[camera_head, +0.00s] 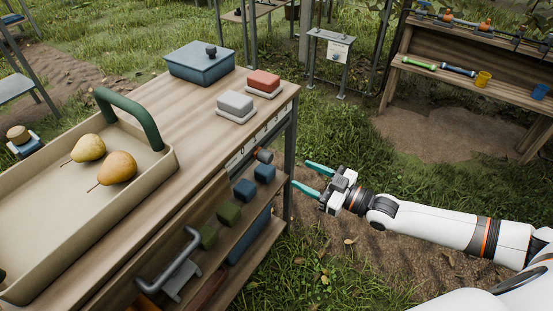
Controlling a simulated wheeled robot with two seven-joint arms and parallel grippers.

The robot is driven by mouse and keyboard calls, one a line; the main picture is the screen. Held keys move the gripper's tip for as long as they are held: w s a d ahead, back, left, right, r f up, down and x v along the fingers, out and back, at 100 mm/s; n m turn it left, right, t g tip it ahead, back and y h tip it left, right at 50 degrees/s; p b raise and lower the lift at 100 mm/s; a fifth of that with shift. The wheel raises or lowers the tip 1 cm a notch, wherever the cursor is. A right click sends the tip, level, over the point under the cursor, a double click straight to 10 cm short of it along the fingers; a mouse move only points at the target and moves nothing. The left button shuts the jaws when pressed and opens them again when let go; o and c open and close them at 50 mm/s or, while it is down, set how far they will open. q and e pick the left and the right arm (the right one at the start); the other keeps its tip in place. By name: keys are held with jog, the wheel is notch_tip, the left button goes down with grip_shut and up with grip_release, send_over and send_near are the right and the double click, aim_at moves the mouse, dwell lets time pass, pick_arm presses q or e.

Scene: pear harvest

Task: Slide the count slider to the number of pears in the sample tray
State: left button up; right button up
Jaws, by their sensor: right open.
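The beige sample tray (40,228) with a green handle (135,113) sits on the wooden bench at the left. Two yellow-brown pears, one farther back (88,148) and one nearer (118,167), lie in it. The tray's left part is cut off by the frame. A pale number strip (248,147) runs along the bench's right edge; its digits are too small to read surely. A slider knob (264,155) sticks out below it. My right gripper (300,174) is open and empty, its teal fingers pointing at the bench, just right of the knob and apart from it. My left gripper is not in view.
A blue lidded box (201,63), a white block (236,105) and a red block (263,82) stand on the bench top. Below are blue and green blocks (229,212) and a grey handle (178,262). Open grass lies around my right arm; a shelf (460,75) stands behind.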

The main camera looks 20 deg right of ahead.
aim_at(271, 159)
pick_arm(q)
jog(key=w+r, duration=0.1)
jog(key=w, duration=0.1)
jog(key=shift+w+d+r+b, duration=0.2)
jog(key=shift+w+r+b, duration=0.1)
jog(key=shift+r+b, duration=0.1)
pick_arm(e)
jog(key=x, duration=1.2)
jog(key=shift+s+a+r, duration=0.15)
jog(key=shift+a+r, duration=0.15)
grip_shut()
